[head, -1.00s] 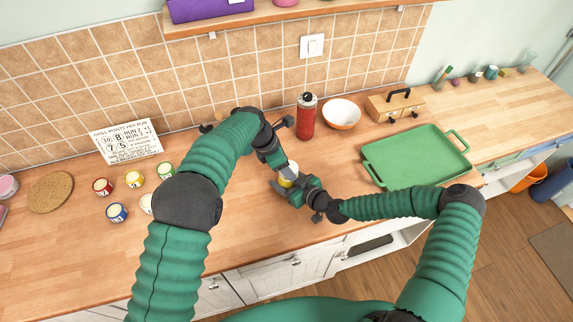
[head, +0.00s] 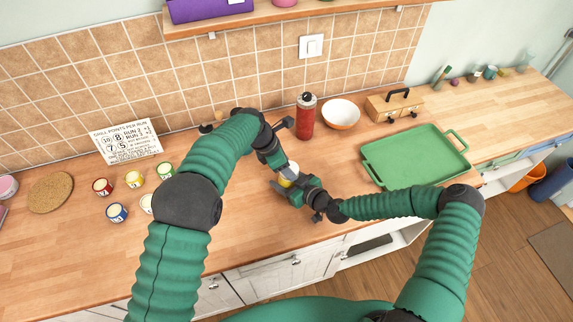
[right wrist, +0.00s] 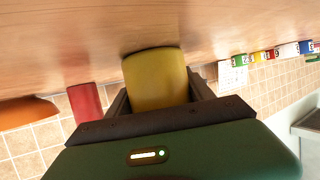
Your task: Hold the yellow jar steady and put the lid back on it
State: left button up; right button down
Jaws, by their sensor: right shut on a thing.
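The yellow jar (head: 285,183) stands on the wooden counter near the middle of the head view, partly hidden by my grippers. My right gripper (head: 288,187) comes from the right and is shut around the jar's sides. In the right wrist view the jar (right wrist: 157,80) sits between the two fingers, with the picture upside down. A whitish round part (head: 292,168) shows at the jar's top; I cannot tell whether it is the lid or the open mouth. My left gripper (head: 280,166) points down right at the jar's top; its fingertips are too small to read.
A red bottle (head: 306,116) and an orange-white bowl (head: 341,114) stand behind the grippers. A green tray (head: 415,157) and a wooden box (head: 396,105) are at right. Several small coloured tins (head: 135,180) and a sign (head: 127,142) are at left. The front-left counter is clear.

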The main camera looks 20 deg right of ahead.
pick_arm(q)
jog(key=shift+s+a+f, duration=0.25)
jog(key=shift+f, duration=0.35)
jog(key=o, duration=1)
jog(key=shift+d+v, duration=0.2)
jog(key=shift+v, duration=2)
jog(key=shift+w+d+r, duration=0.1)
jog(key=shift+w+r, duration=0.05)
jog(key=c, duration=1.1)
jog(key=shift+v, duration=2)
